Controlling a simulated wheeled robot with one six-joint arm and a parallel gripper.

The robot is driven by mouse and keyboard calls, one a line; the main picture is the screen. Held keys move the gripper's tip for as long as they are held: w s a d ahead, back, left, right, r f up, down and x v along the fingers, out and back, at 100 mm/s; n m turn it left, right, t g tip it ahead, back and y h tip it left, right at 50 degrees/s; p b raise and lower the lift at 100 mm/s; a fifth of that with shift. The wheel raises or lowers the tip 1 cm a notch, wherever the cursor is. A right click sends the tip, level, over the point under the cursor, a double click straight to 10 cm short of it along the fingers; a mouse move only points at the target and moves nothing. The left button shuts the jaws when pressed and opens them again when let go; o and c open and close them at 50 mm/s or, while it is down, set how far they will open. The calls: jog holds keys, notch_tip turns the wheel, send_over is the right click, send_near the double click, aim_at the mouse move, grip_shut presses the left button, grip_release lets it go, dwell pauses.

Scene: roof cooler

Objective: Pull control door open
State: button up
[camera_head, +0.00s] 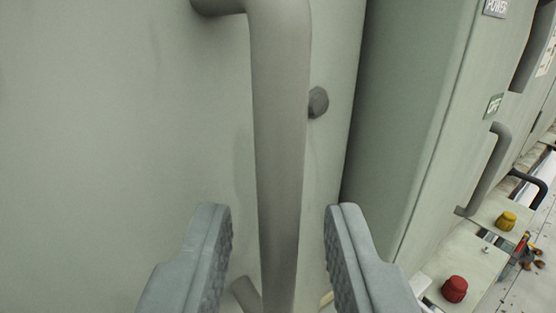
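A pale green-grey door panel (110,130) fills the left and middle of the view. A long grey bar handle (278,120) stands out from it and runs from the top down through the middle. My gripper (279,225) is open, with one grey finger on each side of the bar and a gap on both sides. The bar's lower end is partly cut off by the bottom of the picture. A small round grey knob or bolt (318,102) sits on the panel just right of the bar. The panel's right edge meets a dark gap, and it looks shut.
To the right is another green cabinet face (452,130) with its own grey handle (488,170) and small labels. A yellow knob (506,221) and a red knob (454,289) stand at the lower right. Loose small items (530,255) lie beyond them.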

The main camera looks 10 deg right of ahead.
jog(key=shift+x, duration=1.15)
grip_shut()
